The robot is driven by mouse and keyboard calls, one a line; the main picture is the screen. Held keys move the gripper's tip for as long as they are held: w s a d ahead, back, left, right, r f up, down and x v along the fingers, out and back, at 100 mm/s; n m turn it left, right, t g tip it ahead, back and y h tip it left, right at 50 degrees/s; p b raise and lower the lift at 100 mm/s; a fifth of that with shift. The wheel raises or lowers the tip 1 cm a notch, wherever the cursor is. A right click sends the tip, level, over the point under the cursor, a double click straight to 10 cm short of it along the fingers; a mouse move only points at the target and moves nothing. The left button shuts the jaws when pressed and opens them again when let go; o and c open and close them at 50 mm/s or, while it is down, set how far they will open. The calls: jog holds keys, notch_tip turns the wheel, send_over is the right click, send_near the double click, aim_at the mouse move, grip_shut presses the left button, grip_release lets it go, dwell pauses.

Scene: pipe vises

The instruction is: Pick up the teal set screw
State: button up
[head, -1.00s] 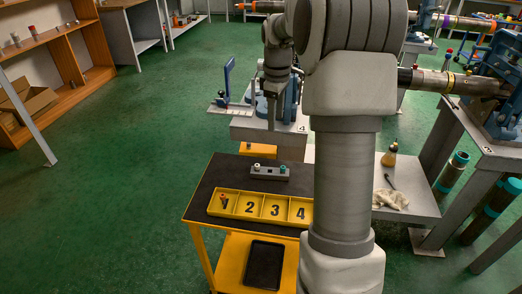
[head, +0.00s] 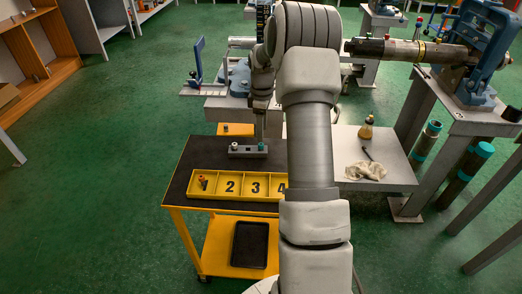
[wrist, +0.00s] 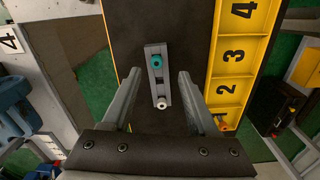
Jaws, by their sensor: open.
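The teal set screw (head: 262,147) stands upright at the right end of a small grey block (head: 246,153) on the dark trolley top. In the wrist view the teal set screw (wrist: 157,62) is at the block's far end, and a white-topped one (wrist: 162,102) is at the near end. My gripper (head: 260,136) points down above the block. In the wrist view my gripper (wrist: 158,74) is open, its fingers either side of the block and apart from it, with nothing held. How high the fingertips are is hard to tell.
A yellow tray (head: 215,196) with numbered compartments lies beside the block; compartment 1 holds an orange-topped piece (head: 203,183). To the right, a grey bench holds a rag (head: 364,171) and a bottle (head: 367,129). A black tray (head: 248,245) is on the trolley's lower shelf.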

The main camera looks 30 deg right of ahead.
aim_at(261, 144)
jog(key=shift+w+f+b, duration=0.2)
jog(key=shift+f+b, duration=0.25)
jog(key=shift+f, duration=1.1)
jog(key=shift+w+f+b, duration=0.15)
jog(key=shift+f+b, duration=0.25)
jog(key=shift+f, duration=1.15)
grip_shut()
